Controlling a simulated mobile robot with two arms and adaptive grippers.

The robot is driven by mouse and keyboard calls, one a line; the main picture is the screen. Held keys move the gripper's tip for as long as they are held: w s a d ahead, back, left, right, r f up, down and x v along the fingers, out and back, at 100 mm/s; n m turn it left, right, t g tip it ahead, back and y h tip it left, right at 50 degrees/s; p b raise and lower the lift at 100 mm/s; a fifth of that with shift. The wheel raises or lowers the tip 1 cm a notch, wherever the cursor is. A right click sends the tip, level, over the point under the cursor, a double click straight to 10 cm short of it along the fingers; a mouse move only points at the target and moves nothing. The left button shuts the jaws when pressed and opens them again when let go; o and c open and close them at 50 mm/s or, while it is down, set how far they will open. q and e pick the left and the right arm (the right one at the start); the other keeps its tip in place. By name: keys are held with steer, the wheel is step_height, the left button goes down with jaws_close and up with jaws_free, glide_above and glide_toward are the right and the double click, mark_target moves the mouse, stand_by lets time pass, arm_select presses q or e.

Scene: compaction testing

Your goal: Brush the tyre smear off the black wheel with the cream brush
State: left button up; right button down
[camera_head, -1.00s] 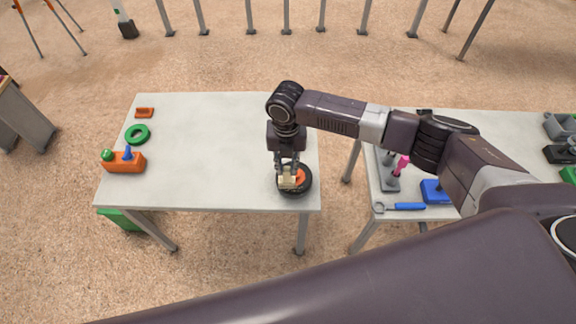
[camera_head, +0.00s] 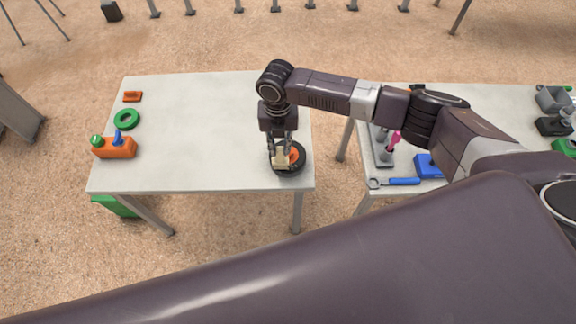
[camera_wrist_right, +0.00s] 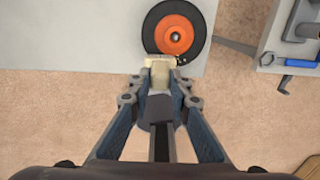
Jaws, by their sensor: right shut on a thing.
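The black wheel (camera_head: 292,171) with its orange hub lies flat near the front right corner of the left table. It also shows in the right wrist view (camera_wrist_right: 195,20), at the top. My right gripper (camera_head: 281,156) is shut on the cream brush (camera_head: 279,160). In the right wrist view the cream brush (camera_wrist_right: 158,66) sits between the fingertips (camera_wrist_right: 158,84), at the wheel's lower left edge. I cannot tell whether the bristles touch the tyre. No tyre smear can be made out. My left gripper is not in view.
The left table (camera_head: 200,130) is clear in the middle. At its left are an orange block with green and blue knobs (camera_head: 115,147), a green ring (camera_head: 127,119) and a small orange piece (camera_head: 132,97). The right table holds a blue wrench (camera_head: 402,182) and other tools.

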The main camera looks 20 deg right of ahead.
steer(key=shift+f, duration=0.2)
steer(key=shift+s+d+r+p, duration=0.1)
steer(key=shift+s+d+p, duration=0.1)
steer(key=shift+d+p, duration=0.3)
steer(key=shift+s+d+r+p, duration=0.1)
steer(key=shift+s+d+p, duration=0.1)
steer(key=shift+d, duration=0.45)
steer(key=shift+s+d+f+p, duration=0.1)
steer(key=shift+s+d+p, duration=0.1)
steer(key=shift+d, duration=0.4)
steer(key=shift+s+d+f+p, duration=0.1)
steer(key=shift+d+p, duration=0.1)
steer(key=shift+d, duration=0.35)
steer(key=shift+a, duration=0.15)
steer(key=shift+w+a+b, duration=0.2)
steer(key=shift+a, duration=0.55)
steer(key=shift+w+a+b, duration=0.2)
steer(key=shift+w+a, duration=0.05)
steer(key=shift+a, duration=0.45)
steer(key=shift+w+a+b, duration=0.2)
steer(key=shift+a, duration=0.55)
